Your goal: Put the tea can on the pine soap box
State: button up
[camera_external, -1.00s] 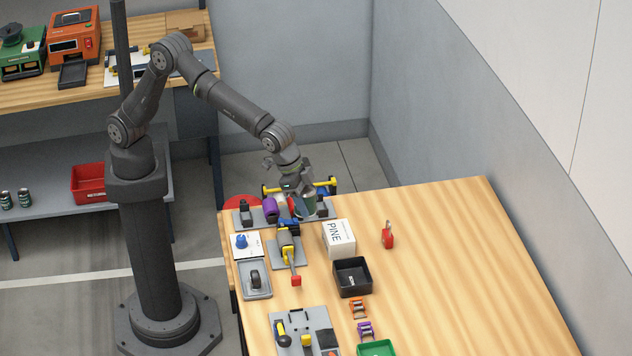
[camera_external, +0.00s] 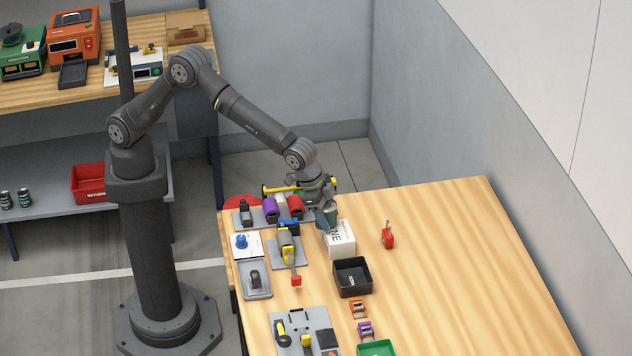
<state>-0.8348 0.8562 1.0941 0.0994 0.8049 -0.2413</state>
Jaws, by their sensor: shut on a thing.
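The pine soap box (camera_external: 343,241) is a white box with dark lettering, standing on the wooden table (camera_external: 450,270). My gripper (camera_external: 328,222) points down at the box's left side and hides part of its lettering. It is shut on the tea can (camera_external: 330,216), a dark green can partly hidden by the fingers. The can overlaps the upper left of the box in the picture. I cannot tell whether it touches the box.
A black open tray (camera_external: 352,277) stands in front of the box. Purple (camera_external: 271,209) and red (camera_external: 295,206) cylinders sit in a rack to the left. The table's right side is clear.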

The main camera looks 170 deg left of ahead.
jog(key=shift+f, duration=0.1)
jog(key=o, duration=1)
jog(key=shift+f, duration=0.1)
jog(key=shift+o, duration=0.2)
jog(key=shift+r, duration=0.45)
jog(key=v, duration=1.1)
jog(key=shift+r, duration=0.25)
jog(key=shift+s+d, duration=0.1)
